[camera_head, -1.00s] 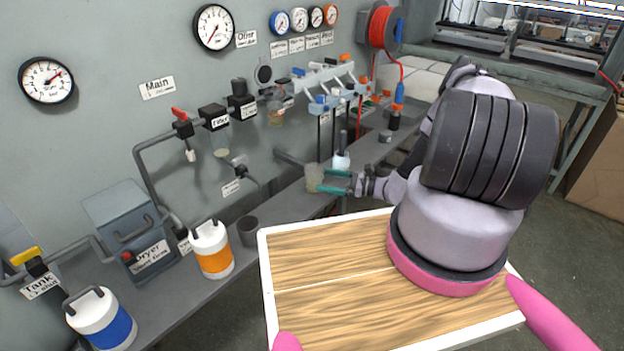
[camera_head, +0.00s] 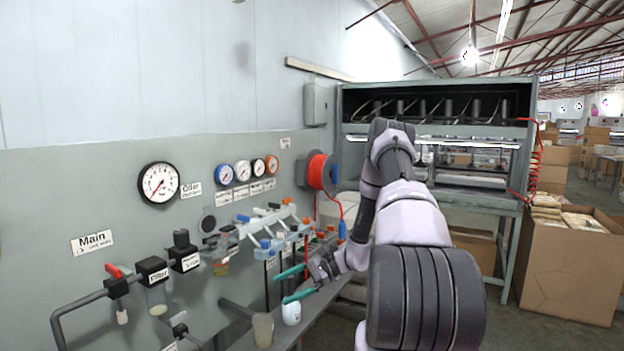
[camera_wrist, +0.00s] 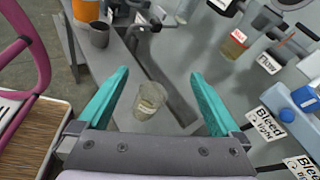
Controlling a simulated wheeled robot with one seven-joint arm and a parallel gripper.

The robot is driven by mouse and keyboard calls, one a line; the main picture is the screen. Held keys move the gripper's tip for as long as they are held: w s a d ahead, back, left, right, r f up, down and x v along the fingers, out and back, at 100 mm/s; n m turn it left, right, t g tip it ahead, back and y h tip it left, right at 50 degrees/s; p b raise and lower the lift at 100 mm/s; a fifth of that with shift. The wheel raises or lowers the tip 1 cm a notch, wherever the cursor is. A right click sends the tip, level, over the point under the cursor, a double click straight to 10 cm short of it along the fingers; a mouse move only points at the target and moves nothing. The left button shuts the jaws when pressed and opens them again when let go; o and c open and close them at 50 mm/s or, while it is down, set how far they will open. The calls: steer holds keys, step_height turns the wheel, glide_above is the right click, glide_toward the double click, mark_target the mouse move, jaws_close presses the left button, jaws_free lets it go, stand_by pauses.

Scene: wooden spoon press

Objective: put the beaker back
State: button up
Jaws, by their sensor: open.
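The beaker (camera_head: 263,330) is a clear, slightly yellowish cup standing upright at the lower middle of the head view, by the wall panel. In the wrist view the beaker (camera_wrist: 150,100) stands on a grey surface (camera_wrist: 165,122), seen between and beyond my fingers, with pale contents in its lower part. My gripper (camera_head: 283,287) has two green fingers spread apart and empty. It is above and to the right of the beaker in the head view. In the wrist view the fingers of my gripper (camera_wrist: 160,75) appear clear of the beaker.
A white jar (camera_head: 291,312) stands just right of the beaker. Valve manifold (camera_head: 265,230), red hose reel (camera_head: 321,172) and gauges (camera_head: 159,182) line the wall. The wrist view shows a dark cup (camera_wrist: 98,33), an orange jug (camera_wrist: 86,10) and a wall-mounted filter bowl (camera_wrist: 234,45).

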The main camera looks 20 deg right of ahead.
steer(key=s+a+r+n+h, duration=0.1)
steer(key=s+r+n+h, duration=0.15)
steer(key=r, duration=0.55)
steer(key=s+a+r+n+g+h, duration=0.1)
steer(key=s+r+n+h, duration=0.15)
steer(key=r, duration=0.55)
steer(key=s+a+r+n+h, duration=0.1)
steer(key=s+r+n+h, duration=0.15)
steer(key=r, duration=0.55)
steer(key=s+r+n+t+h, duration=0.4)
steer(key=s+r+t+h, duration=0.1)
steer(key=s+r, duration=1.1)
steer(key=shift+s+d+r+t, duration=0.3)
steer(key=shift+s+t, duration=0.25)
steer(key=shift+t, duration=0.25)
